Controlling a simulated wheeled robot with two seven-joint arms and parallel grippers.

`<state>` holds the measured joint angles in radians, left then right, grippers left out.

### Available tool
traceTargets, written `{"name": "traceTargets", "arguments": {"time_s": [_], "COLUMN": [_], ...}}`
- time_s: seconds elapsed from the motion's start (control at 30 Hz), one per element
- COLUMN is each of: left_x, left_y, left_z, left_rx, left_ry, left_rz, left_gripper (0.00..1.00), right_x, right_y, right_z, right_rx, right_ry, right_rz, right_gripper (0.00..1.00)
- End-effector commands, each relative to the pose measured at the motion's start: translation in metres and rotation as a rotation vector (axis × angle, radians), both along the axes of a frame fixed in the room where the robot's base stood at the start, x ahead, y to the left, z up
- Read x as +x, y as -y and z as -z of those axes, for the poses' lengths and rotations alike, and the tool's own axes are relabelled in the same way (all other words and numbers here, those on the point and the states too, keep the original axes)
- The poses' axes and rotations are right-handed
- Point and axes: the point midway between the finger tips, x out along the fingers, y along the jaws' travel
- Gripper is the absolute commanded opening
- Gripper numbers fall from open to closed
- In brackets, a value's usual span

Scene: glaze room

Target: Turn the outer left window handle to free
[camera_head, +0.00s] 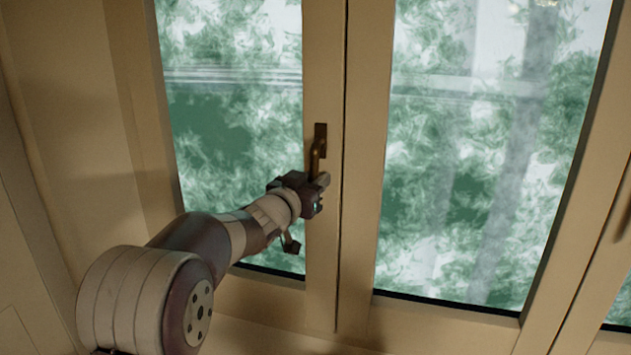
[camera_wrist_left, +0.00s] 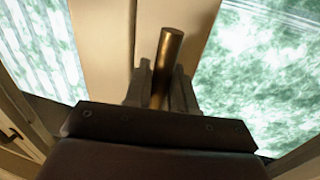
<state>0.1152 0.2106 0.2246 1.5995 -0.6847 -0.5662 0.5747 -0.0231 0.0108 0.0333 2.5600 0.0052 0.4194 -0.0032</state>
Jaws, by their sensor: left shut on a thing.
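The outer left window handle (camera_head: 317,152) is a dark brown-bronze lever on the upright frame between the two left panes. Its mounting plate is at the top and the lever hangs down from it. My left gripper (camera_head: 321,181) is at the lower part of the lever, shut on it. In the left wrist view, the handle's rounded bar (camera_wrist_left: 167,65) stands between the two fingers of my left gripper (camera_wrist_left: 161,85). The grip end of the lever is partly hidden by the gripper in the head view. My right gripper is not in view.
The left window pane (camera_head: 225,125) and a wider pane (camera_head: 470,150) flank the handle's frame. Another dark handle (camera_head: 622,222) shows at the far right edge. A wooden wall panel (camera_head: 70,120) stands close on the left.

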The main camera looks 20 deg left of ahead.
Motion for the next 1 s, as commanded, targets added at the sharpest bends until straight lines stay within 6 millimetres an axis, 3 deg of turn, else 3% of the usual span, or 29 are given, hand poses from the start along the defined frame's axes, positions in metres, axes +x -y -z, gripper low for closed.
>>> {"name": "traceTargets", "arguments": {"time_s": [0.27, 1.0], "left_x": [0.000, 0.002], "left_y": [-0.012, -0.053], "left_z": [-0.006, -0.031], "left_rx": [0.158, 0.853], "left_ry": [0.007, 0.034], "left_rz": [-0.003, 0.000], "left_gripper": [0.00, 0.00], "right_x": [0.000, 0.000], "right_y": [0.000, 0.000], "right_z": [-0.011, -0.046], "right_rx": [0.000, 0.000], "right_ry": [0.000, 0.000], "right_rz": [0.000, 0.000], "right_gripper": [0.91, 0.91]}}
